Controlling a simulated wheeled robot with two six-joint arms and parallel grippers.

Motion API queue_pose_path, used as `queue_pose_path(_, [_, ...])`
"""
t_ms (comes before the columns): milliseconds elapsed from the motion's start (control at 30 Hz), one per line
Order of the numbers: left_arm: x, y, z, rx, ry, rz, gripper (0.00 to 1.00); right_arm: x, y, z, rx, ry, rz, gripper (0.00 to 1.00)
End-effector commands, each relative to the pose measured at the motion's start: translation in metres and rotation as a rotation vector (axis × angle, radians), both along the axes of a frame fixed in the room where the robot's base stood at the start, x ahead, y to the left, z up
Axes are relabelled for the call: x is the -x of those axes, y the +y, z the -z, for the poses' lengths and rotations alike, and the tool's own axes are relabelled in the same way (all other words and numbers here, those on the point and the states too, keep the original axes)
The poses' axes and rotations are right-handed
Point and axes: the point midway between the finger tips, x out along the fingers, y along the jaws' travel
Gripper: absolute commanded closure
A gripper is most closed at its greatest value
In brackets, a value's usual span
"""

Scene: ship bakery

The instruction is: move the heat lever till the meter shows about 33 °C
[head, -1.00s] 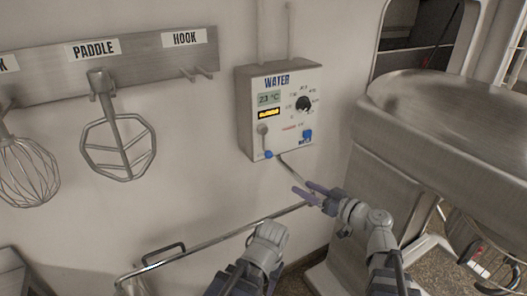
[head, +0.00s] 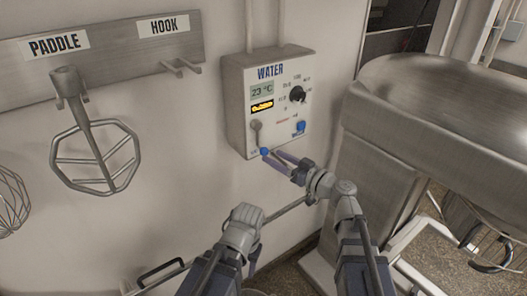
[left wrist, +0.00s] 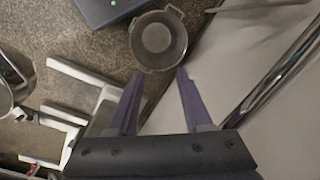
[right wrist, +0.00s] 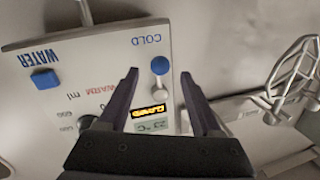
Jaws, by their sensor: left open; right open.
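The white water panel (head: 290,95) is on the wall, with a meter (head: 261,91) reading 23 °C. The heat lever (head: 259,138) hangs from a grey pivot and ends in a blue ball (head: 265,151) at the panel's lower left. In the right wrist view the ball (right wrist: 160,65) is beside the word COLD and appears between my fingertips. My right gripper (head: 273,157) is open right at the ball; whether it touches cannot be told. My left gripper (head: 242,232) is lower down; its fingers show open and empty in the left wrist view (left wrist: 158,72).
A black dial (head: 297,94) and a blue button (head: 301,126) are on the same panel. A rack (head: 110,65) with a paddle hangs at the left. A rail runs below the panel.

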Motion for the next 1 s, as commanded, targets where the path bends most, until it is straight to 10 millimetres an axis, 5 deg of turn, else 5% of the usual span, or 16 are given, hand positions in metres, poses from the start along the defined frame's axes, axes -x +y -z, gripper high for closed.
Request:
queue_pose_path(300, [0.0,0.0,0.0,0.0,0.0,0.0,0.5,-0.031,0.032,0.0,0.0,0.0,-0.002,0.34])
queue_pose_path(733, [0.0,0.0,0.0,0.0,0.0,0.0,0.5,-0.036,0.039,0.0,0.0,0.0,0.0,0.34])
queue_pose_path(1000, [0.0,0.0,0.0,0.0,0.0,0.0,0.5,-0.036,0.039,0.0,0.0,0.0,0.0,0.63])
